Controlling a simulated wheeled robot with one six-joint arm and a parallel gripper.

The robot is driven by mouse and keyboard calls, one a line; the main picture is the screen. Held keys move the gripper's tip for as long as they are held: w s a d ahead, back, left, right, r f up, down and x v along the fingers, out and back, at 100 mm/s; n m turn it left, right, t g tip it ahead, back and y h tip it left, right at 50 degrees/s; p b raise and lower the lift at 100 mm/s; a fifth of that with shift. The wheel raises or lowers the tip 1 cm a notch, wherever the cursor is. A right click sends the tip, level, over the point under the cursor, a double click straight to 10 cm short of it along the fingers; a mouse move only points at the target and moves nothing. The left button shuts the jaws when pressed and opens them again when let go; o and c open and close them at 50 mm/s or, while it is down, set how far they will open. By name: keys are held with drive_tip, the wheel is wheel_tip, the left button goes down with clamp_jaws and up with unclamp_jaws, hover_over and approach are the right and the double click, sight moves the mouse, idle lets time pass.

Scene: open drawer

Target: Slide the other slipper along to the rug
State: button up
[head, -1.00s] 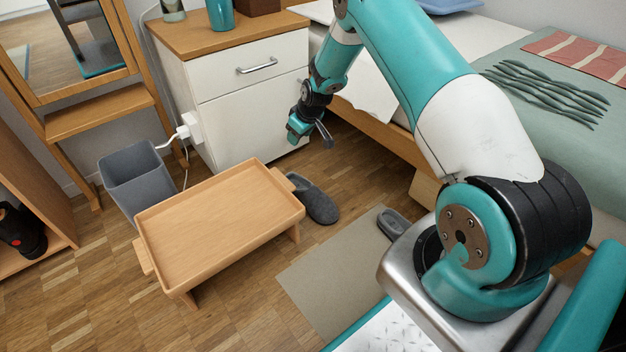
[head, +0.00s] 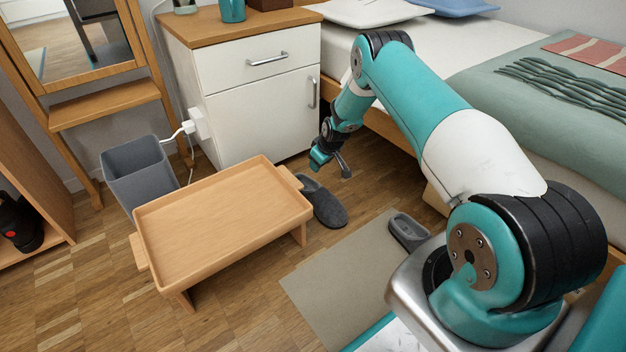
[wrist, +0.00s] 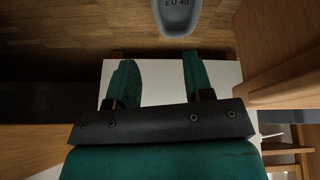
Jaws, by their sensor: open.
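A dark grey slipper (head: 325,205) lies on the floor beside the wooden tray table, behind the rug and apart from it. A second grey slipper (head: 408,232) lies at the rug's far right edge. The beige rug (head: 345,285) is flat on the floor. My gripper (head: 330,168) is open and empty, pointing down, above and just behind the first slipper. In the wrist view my gripper's two green fingers (wrist: 160,68) are apart with nothing between them. One end of a grey slipper marked "EU 40" (wrist: 177,14) shows at the top, beyond the fingertips.
The tray table (head: 225,220) stands left of the first slipper, its handle very close to my gripper. A white cabinet (head: 260,110) is behind, and the bed (head: 480,110) is on the right. A grey bin (head: 138,172) stands left. Bare floor lies between the slipper and the rug.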

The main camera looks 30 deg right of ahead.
sight(311, 188)
drive_tip(key=b+x, duration=0.9)
drive_tip(key=x, duration=0.5)
drive_tip(key=shift+f, duration=0.2)
drive_tip(key=shift+a, duration=0.1)
clamp_jaws()
